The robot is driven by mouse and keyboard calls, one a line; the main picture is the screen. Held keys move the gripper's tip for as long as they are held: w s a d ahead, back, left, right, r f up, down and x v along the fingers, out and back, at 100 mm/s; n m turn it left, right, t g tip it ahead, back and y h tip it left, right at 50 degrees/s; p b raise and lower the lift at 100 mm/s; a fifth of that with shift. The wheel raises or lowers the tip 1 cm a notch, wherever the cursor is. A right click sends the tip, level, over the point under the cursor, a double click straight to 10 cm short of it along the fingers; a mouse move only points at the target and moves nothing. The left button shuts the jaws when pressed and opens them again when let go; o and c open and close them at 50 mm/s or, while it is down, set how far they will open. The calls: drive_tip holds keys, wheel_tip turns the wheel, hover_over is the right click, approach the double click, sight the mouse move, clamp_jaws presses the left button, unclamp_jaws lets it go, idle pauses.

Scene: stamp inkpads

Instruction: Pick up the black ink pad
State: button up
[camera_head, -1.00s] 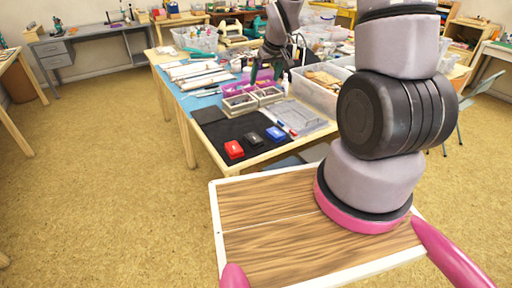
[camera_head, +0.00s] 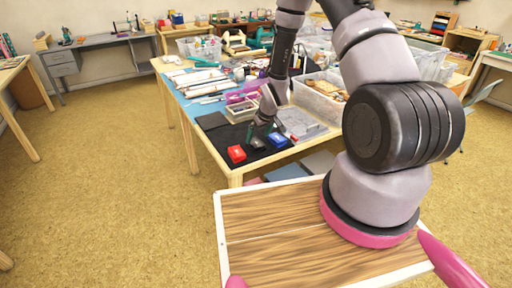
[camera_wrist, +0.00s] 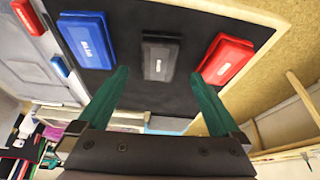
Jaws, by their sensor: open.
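The black ink pad (camera_wrist: 160,57) lies on a black mat (camera_wrist: 200,14), between the blue ink pad (camera_wrist: 86,40) and the red ink pad (camera_wrist: 226,60). My gripper (camera_wrist: 160,82) is open, with its two green fingers apart and the black pad between and just beyond their tips in the wrist view. I cannot tell whether a finger touches it. In the head view my gripper (camera_head: 258,138) is low over the mat, and the black pad (camera_head: 258,144) is partly hidden below it. The red pad (camera_head: 237,153) and the blue pad (camera_head: 277,139) flank it.
The table (camera_head: 240,173) holds paper rolls, a purple tray and clear plastic bins (camera_head: 318,97) behind and right of the pads. Small red and blue blocks (camera_wrist: 60,67) lie beside the blue pad. The mat's left part is clear.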

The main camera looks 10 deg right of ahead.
sight(256, 143)
drive_tip(key=x, duration=0.4)
drive_tip(key=shift+w+d+f, duration=0.1)
drive_tip(key=shift+f, duration=0.25)
drive_tip(key=shift+c, duration=0.3)
drive_tip(key=c, duration=1.3)
drive_tip(key=shift+c, duration=0.3)
drive_tip(key=shift+r, duration=0.15)
